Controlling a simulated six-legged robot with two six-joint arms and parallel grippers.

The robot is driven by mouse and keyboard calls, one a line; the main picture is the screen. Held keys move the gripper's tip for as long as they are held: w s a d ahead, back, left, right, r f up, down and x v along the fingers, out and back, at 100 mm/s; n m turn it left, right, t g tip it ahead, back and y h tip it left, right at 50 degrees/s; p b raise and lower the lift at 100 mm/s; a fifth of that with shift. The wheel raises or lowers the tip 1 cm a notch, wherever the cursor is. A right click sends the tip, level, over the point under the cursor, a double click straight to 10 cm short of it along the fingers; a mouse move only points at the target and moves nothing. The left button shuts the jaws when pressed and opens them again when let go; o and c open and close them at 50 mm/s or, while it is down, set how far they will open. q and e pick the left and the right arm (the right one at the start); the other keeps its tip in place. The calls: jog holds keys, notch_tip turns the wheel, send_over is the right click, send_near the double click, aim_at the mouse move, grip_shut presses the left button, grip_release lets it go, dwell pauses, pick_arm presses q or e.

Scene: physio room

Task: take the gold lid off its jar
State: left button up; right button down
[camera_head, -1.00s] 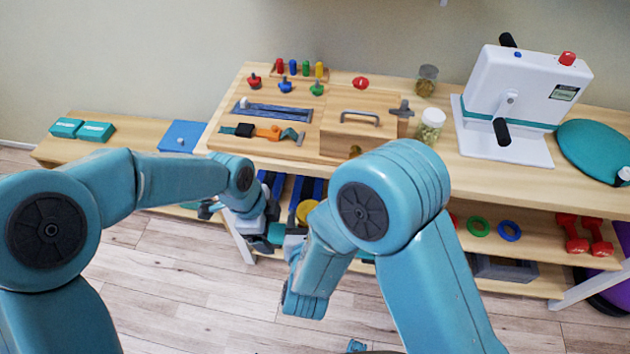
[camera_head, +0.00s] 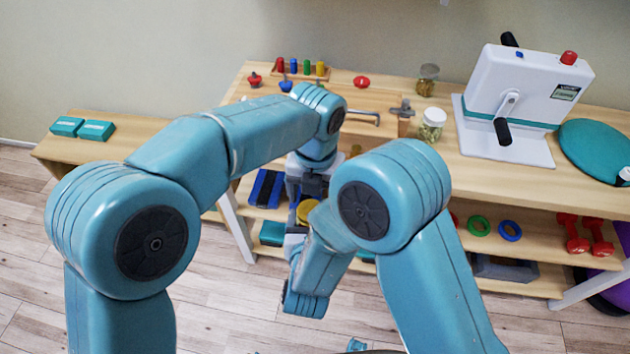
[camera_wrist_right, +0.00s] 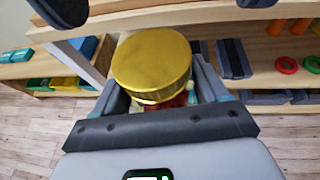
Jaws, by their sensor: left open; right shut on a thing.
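A jar with a round gold lid (camera_wrist_right: 152,62) is between the fingers of my right gripper (camera_wrist_right: 155,96), which is shut on it. The lid sits on top, with a little red showing below its rim (camera_wrist_right: 172,102). The gold lid also shows in the head view (camera_head: 306,213), beside my right arm. My left gripper (camera_head: 308,183) is open and stands just behind the lid in the head view. Its two dark finger ends show apart at the top of the right wrist view (camera_wrist_right: 158,8). Most of the jar's body is hidden.
The wooden bench (camera_head: 455,165) stands close behind, with shelves below. On it are a clear jar with a white lid (camera_head: 432,124), another jar (camera_head: 427,80) and a white crank machine (camera_head: 525,90). Green and blue rings (camera_head: 510,231) and red dumbbells (camera_head: 572,235) lie on the lower shelf.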

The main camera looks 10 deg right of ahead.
pick_arm(q)
jog(key=shift+f, duration=2.15)
